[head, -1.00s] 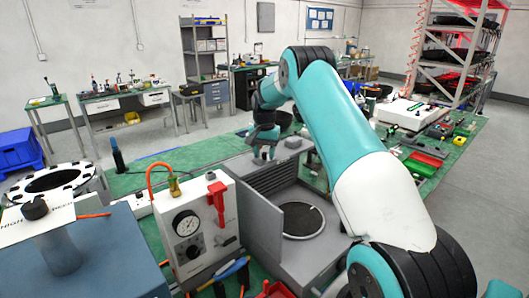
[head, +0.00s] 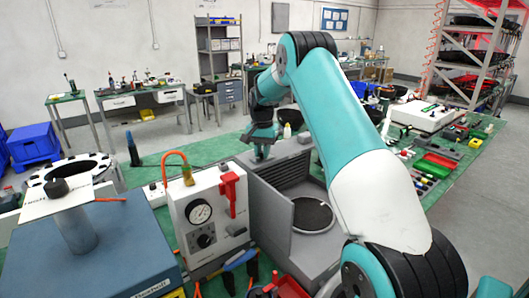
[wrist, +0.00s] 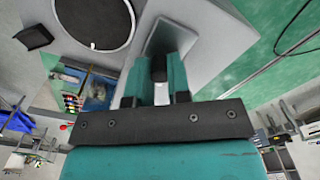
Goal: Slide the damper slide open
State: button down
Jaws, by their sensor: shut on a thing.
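My gripper (head: 261,148) is above the top rear edge of a grey open-fronted chamber (head: 270,228). In the wrist view, its teal fingers (wrist: 160,75) are shut on a small dark knob (wrist: 159,67), which I take to be the handle of the damper slide. A flat grey piece (wrist: 172,34) lies just beyond the fingertips; I cannot tell whether it is the slide itself. The fingers and wrist hide most of the slide, and I cannot tell how far open it is.
A white gauge box (head: 205,225) with a red handle stands left of the chamber. The chamber's inside holds a round dark plate (head: 312,214). A grey block (head: 304,139) sits on its top, right of my gripper. A blue box (head: 100,255) stands front left.

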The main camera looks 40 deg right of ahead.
aim_at(261, 152)
jog(key=shift+a, duration=0.15)
jog(key=c, duration=1.1)
grip_release()
jog(key=shift+a, duration=0.1)
jog(key=shift+o, duration=0.2)
jog(key=shift+r, duration=0.15)
jog(key=shift+r, duration=0.3)
notch_tip(261, 152, up, 17)
jog(key=b, duration=0.3)
jog(key=shift+f+b, duration=0.15)
jog(key=shift+b, duration=0.15)
